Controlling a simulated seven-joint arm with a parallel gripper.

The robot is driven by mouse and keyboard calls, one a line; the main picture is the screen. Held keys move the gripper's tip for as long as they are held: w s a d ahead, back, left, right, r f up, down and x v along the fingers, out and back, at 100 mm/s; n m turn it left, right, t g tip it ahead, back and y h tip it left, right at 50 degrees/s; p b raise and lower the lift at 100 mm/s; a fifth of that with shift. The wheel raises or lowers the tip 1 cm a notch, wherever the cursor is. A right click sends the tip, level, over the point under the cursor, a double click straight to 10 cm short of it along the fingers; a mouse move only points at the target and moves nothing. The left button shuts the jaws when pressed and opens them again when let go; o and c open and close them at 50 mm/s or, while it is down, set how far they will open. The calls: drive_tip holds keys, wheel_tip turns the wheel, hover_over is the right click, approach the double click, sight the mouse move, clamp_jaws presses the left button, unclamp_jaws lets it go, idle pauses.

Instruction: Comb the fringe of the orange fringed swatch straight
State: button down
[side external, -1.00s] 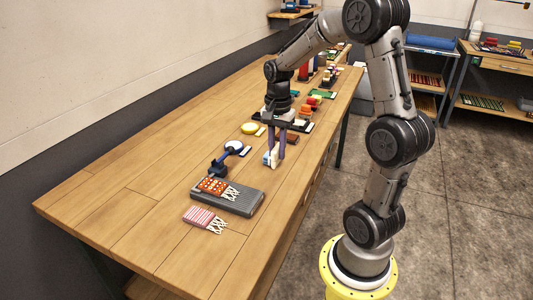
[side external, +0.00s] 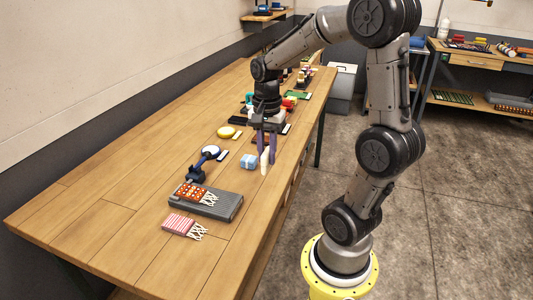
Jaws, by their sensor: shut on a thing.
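The orange swatch (side external: 191,191) with pale dots lies on a grey ribbed board (side external: 226,207) on the bench. Its white fringe (side external: 209,199) points right and looks splayed and crossed. My gripper (side external: 267,156) is beyond the board, up and to the right of it in the picture. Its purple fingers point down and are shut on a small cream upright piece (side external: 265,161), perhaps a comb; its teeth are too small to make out.
A dark blue clamp-like stand (side external: 196,174) is at the board's far edge, near a round white disc (side external: 211,152). A pink striped fringed swatch (side external: 178,223) lies in front of the board. A yellow disc (side external: 227,132) and clutter lie farther back. The bench's left side is clear.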

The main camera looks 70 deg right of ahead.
drive_tip(key=w+m, duration=0.2)
drive_tip(key=w, duration=0.7)
drive_tip(key=w+a+f+n, duration=0.1)
drive_tip(key=w+a+f, duration=0.2)
drive_tip(key=w+a+f+n, duration=0.1)
drive_tip(key=w+a+f, duration=0.1)
drive_tip(key=w+f, duration=0.1)
drive_tip(key=shift+w+a+f, duration=0.35)
drive_tip(key=shift+w+a, duration=0.05)
drive_tip(key=shift+f, duration=1.6)
drive_tip(key=shift+f, duration=0.6)
drive_tip(key=shift+s, duration=0.15)
drive_tip(key=shift+s, duration=0.3)
